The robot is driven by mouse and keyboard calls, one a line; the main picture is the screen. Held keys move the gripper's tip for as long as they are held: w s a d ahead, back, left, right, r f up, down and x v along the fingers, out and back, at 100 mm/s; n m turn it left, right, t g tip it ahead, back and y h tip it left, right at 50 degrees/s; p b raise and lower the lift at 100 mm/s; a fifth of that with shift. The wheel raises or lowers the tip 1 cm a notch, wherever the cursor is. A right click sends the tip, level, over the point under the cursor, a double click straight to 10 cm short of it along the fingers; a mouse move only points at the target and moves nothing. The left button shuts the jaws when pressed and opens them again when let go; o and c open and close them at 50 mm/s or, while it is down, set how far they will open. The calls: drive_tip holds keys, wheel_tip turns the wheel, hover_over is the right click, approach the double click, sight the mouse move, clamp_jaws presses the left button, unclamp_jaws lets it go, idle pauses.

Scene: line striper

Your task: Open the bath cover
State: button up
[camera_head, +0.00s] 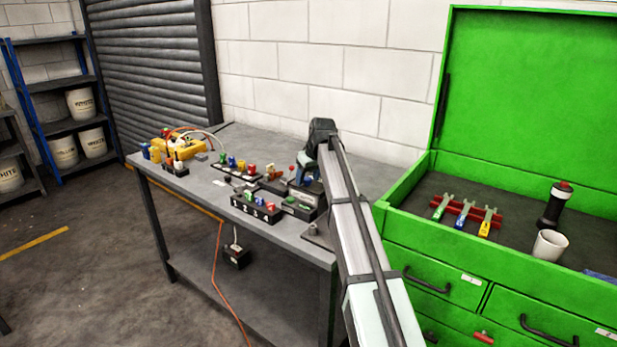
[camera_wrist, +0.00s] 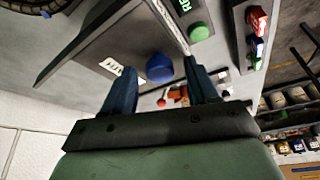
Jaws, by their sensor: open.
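A dark grey panel (camera_wrist: 115,50) with a white label and a round blue knob (camera_wrist: 160,68) fills the upper middle of the wrist view; it looks like the bath cover, and it lies flat or nearly so. My gripper (camera_wrist: 160,76) is open, its two blue fingers on either side of the knob in the picture. I cannot tell whether they touch it or how much depth lies between. In the head view my gripper (camera_head: 304,168) is over the right end of the bench, and my arm and gripper hide most of the cover there.
A black box with a green display and green button (camera_wrist: 200,32) is beside the panel. The grey workbench (camera_head: 215,205) also carries small coloured blocks in racks (camera_head: 256,208) and a yellow device (camera_head: 178,140). An open green tool chest (camera_head: 415,198) stands to the right.

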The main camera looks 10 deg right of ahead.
drive_tip(key=shift+c, duration=0.4)
clamp_jaws()
drive_tip(key=w+d, duration=0.7)
drive_tip(key=shift+w+d, duration=0.15)
drive_tip(key=shift+w, duration=0.05)
drive_tip(key=shift+o, duration=0.4)
unclamp_jaws()
drive_tip(key=shift+s, duration=0.1)
drive_tip(key=shift+r, duration=0.1)
drive_tip(key=v, duration=1.3)
drive_tip(key=shift+r, duration=0.35)
drive_tip(key=shift+s, duration=0.15)
